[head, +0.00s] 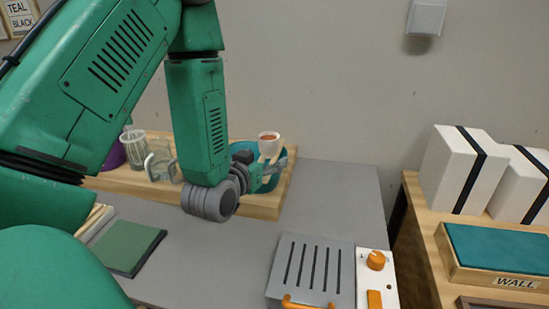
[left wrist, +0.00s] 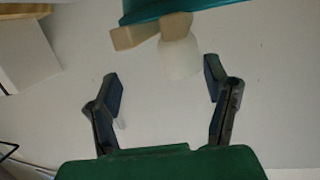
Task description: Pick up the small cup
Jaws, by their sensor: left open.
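The small white cup (head: 269,143) holds a reddish-brown content. In the head view it stands upright at a teal round object (head: 278,180) with tan prongs, on the wooden board at the back. My left gripper (head: 268,172) is in front of the cup, and its fingers partly overlap the teal object. In the left wrist view the cup (left wrist: 180,58) shows pale beyond the open, empty fingers of my left gripper (left wrist: 163,80), nearer the right finger. Tan prongs (left wrist: 130,36) and the teal object (left wrist: 170,9) are beside it. My right gripper is not seen.
Glass jars (head: 160,162) and a purple object (head: 112,157) stand left on the wooden board (head: 262,206). A green pad (head: 130,248) and a slotted grey box (head: 312,268) lie on the grey table (head: 340,200). White boxes (head: 465,170) stand at right.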

